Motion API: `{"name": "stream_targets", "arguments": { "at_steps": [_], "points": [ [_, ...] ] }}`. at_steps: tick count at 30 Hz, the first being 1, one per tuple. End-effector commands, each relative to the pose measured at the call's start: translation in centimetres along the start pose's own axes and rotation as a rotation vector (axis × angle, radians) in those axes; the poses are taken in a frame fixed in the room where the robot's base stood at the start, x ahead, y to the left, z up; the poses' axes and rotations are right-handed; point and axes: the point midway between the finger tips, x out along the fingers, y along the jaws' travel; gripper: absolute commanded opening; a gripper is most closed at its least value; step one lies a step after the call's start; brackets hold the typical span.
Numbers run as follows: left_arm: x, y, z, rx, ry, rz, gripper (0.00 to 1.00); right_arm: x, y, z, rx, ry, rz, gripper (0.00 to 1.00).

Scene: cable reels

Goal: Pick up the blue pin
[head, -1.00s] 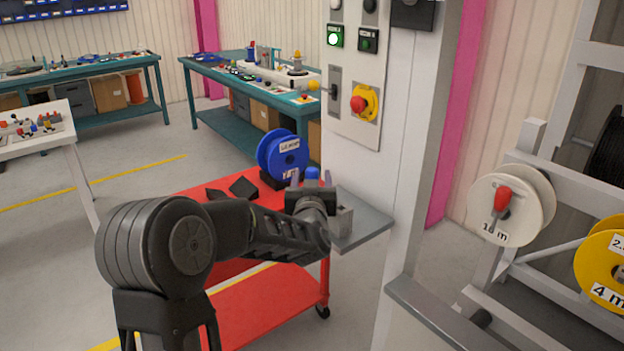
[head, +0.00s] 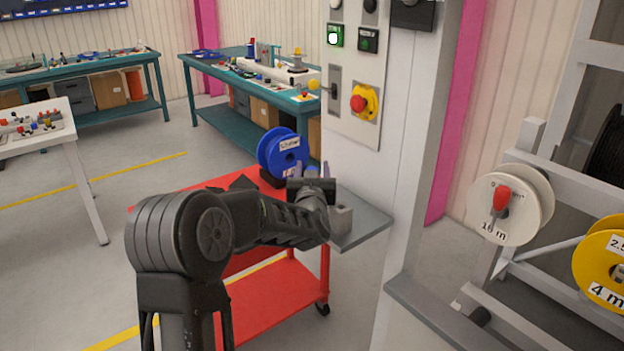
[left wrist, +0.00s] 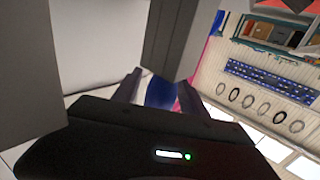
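My left gripper (head: 312,174) is at the grey shelf (head: 365,222) on the white panel post, with its fingers pointing up and away from me. Its two fingers stand apart. In the left wrist view, a blue piece (left wrist: 160,92), which looks like the blue pin, shows between the fingers. I cannot tell whether they touch it. In the head view the pin is now mostly hidden behind the gripper. A small grey block (head: 341,220) sits on the shelf just right of the gripper. My right gripper is out of view.
A blue reel (head: 283,150) stands on the red cart (head: 275,300) behind my left arm. The panel has a red emergency button (head: 358,104). A reel rack with a white reel (head: 503,207) and a yellow reel (head: 600,265) stands at right.

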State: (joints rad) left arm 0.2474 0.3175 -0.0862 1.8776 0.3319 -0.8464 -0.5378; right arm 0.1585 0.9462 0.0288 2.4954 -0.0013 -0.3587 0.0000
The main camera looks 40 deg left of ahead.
Motion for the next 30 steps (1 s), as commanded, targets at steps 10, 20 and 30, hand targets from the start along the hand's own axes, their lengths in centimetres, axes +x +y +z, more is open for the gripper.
{"name": "stream_targets", "arguments": {
  "at_steps": [10, 20, 30],
  "points": [
    [0.0, 0.0, -0.01, 0.0, 0.0, 0.0, 0.2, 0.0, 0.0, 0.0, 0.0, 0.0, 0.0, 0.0],
    [0.0, -0.01, 0.0, 0.0, 0.0, 0.0, 0.0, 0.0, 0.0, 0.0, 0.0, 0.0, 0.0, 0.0],
    [0.0, 0.0, -0.32, 0.0, 0.001, 0.0, 0.0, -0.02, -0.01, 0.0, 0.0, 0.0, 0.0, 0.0]
  ]
}}
